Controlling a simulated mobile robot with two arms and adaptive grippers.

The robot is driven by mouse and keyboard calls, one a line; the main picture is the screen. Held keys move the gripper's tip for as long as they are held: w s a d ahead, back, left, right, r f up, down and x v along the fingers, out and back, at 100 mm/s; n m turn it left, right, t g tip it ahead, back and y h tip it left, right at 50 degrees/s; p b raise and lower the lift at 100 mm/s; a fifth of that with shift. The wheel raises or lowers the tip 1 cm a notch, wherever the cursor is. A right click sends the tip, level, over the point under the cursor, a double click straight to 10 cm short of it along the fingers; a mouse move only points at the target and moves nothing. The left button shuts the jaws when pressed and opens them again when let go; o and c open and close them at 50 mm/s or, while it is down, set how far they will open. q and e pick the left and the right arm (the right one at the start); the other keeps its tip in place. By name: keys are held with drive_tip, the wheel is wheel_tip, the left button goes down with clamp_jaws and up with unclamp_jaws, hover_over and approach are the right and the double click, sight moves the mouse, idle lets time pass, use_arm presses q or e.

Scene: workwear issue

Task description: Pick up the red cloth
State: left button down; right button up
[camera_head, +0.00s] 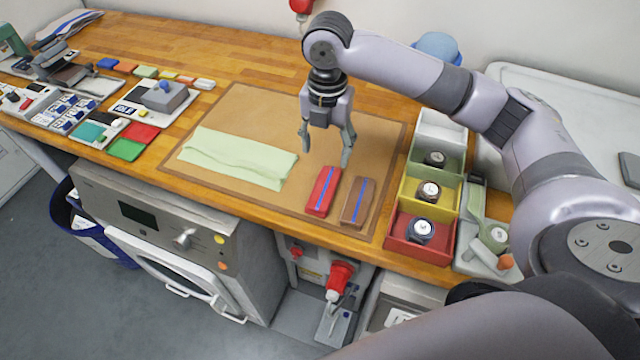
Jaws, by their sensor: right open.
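The red cloth (322,192) is a small folded, narrow piece with a blue stripe, lying on the brown mat (262,112) near its front edge. My right gripper (326,153) points down over the mat, just behind the red cloth. It is open, with nothing between its fingers, and looks apart from the cloth. A brown folded cloth (357,203) with a blue stripe lies close to the right of the red one. My left gripper is not in view.
A pale green folded cloth (236,158) lies left on the mat. Right of the mat stand green, yellow and red bins (408,232) with round items inside. Colored patches, a grey block (166,97) and small tools crowd the left of the wooden counter (190,42). The mat's rear is clear.

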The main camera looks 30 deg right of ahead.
drive_tip(key=p, duration=0.1)
hover_over(323, 186)
wheel_tip(323, 186, down, 7)
drive_tip(key=shift+s+d+r, duration=0.1)
drive_tip(key=shift+d+r, duration=0.05)
drive_tip(key=shift+r, duration=0.05)
drive_tip(key=shift+f, duration=0.55)
drive_tip(key=shift+f+p, duration=0.3)
drive_tip(key=shift+p, duration=0.05)
wheel_tip(323, 186, down, 4)
drive_tip(key=shift+r+p, duration=0.15)
drive_tip(key=shift+p, duration=0.55)
drive_tip(key=shift+f, duration=0.4)
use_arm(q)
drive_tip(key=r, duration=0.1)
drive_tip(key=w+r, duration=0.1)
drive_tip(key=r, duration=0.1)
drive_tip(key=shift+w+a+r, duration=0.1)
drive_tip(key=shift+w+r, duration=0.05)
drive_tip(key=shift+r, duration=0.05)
use_arm(e)
drive_tip(key=c, duration=0.9)
drive_tip(key=shift+r, duration=0.1)
